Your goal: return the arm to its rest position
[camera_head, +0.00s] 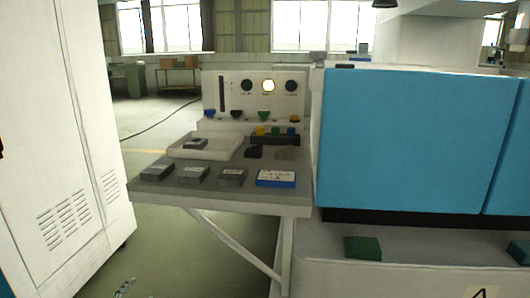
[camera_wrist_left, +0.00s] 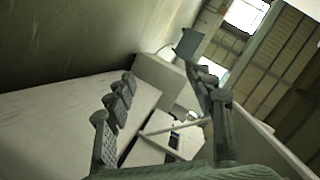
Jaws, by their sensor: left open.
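My left gripper (camera_wrist_left: 163,85) shows in the left wrist view with its two jointed grey fingers spread apart. Nothing is between them. In the head view only a small grey tip of it (camera_head: 124,287) shows at the bottom left edge, low in front of the side table; the rest of the arm is out of frame. My right gripper is not in either view.
A side table (camera_head: 300,204) carries grey blocks (camera_head: 193,175), a blue-and-white box (camera_head: 276,178), a white tray (camera_head: 230,142) and a control panel (camera_head: 230,88). A white cabinet (camera_head: 60,150) stands left, a blue machine (camera_head: 415,140) right. Floor (camera_head: 180,250) between is clear.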

